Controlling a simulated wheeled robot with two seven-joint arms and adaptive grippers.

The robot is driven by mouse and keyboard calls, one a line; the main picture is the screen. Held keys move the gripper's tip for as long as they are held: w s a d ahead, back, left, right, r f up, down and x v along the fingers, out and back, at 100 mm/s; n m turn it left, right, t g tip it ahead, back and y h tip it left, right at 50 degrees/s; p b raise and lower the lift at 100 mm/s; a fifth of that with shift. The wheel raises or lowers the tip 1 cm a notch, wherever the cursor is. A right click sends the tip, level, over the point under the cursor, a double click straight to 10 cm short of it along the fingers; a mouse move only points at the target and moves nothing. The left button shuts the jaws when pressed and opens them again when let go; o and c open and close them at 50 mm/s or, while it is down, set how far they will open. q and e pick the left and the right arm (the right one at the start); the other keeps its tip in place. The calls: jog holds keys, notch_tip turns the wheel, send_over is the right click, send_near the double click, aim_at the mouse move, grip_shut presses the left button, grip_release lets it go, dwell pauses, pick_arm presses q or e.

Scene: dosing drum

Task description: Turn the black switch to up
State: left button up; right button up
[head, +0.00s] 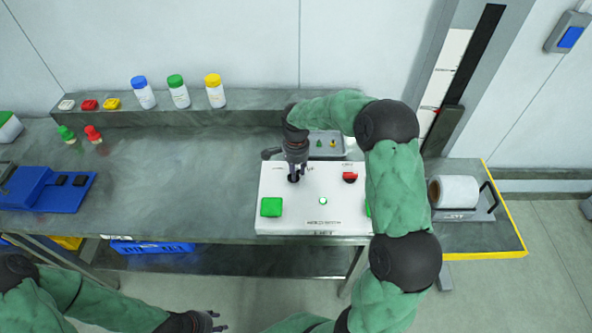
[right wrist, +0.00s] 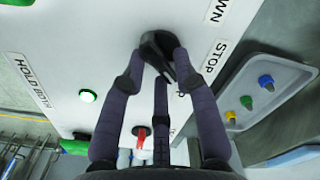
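The black switch (right wrist: 160,45) is a dark knob on the white control box (head: 300,215). It also shows in the head view (head: 293,178), mostly covered by my right gripper. My right gripper (head: 296,171) points down onto it. In the right wrist view, the fingertips (right wrist: 160,58) converge around the knob and appear to touch its sides. A STOP label (right wrist: 215,62) and a partly cut-off label ending in WN (right wrist: 216,10) lie beside the knob. Which way the knob points is hard to tell. My left gripper (head: 207,322) is at the bottom edge, away from the box.
Capped bottles (head: 179,92) stand on the back ledge.

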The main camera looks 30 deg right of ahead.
dwell(0.3)
notch_tip(320, 180, up, 12)
dwell(0.6)
jog(key=shift+r, duration=0.1)
dwell(0.3)
